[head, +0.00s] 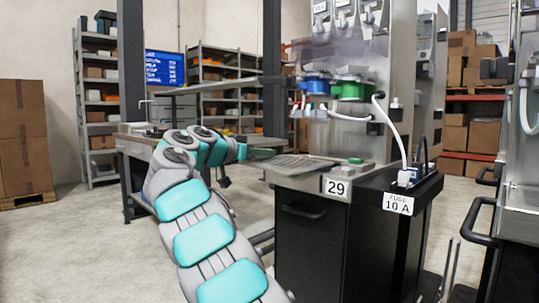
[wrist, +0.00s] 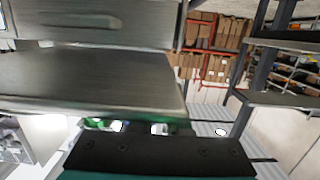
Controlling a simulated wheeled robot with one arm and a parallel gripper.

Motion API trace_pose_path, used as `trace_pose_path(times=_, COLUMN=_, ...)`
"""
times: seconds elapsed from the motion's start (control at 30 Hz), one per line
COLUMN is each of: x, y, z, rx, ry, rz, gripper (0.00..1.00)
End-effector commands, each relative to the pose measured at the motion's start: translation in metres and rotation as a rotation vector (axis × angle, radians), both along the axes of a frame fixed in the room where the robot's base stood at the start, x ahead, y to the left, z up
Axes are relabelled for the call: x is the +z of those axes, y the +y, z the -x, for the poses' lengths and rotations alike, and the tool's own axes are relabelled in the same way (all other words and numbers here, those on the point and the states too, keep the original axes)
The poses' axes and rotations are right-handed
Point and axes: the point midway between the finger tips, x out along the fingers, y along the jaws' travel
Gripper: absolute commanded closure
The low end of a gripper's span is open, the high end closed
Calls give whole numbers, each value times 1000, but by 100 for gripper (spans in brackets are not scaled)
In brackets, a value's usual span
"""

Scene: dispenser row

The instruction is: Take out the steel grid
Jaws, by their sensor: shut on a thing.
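The steel grid (head: 292,165) is a flat grey slotted panel at the front of dispenser 29, low under its nozzles. My gripper (head: 262,153) reaches it from the left, at its left edge, and is shut on it. The grip itself is small in the head view, and I cannot tell whether the grid is lifted off its seat. In the wrist view a dark bar of my gripper (wrist: 160,155) crosses the bottom, in front of broad steel surfaces; the contact is not clear there.
Blue (head: 316,84) and green (head: 351,89) dispenser parts hang above the grid, with white hoses beside them. A black fuse box (head: 408,179) stands at the right of the cabinet (head: 315,235). A workbench (head: 140,146) stands behind my arm.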

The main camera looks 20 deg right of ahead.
Motion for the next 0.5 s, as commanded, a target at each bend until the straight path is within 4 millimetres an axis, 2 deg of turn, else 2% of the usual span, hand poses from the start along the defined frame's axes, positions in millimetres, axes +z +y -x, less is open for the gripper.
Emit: trace_pose_path(times=0.5, x=-1, y=36, z=13, rx=1, ry=2, rz=1, gripper=100)
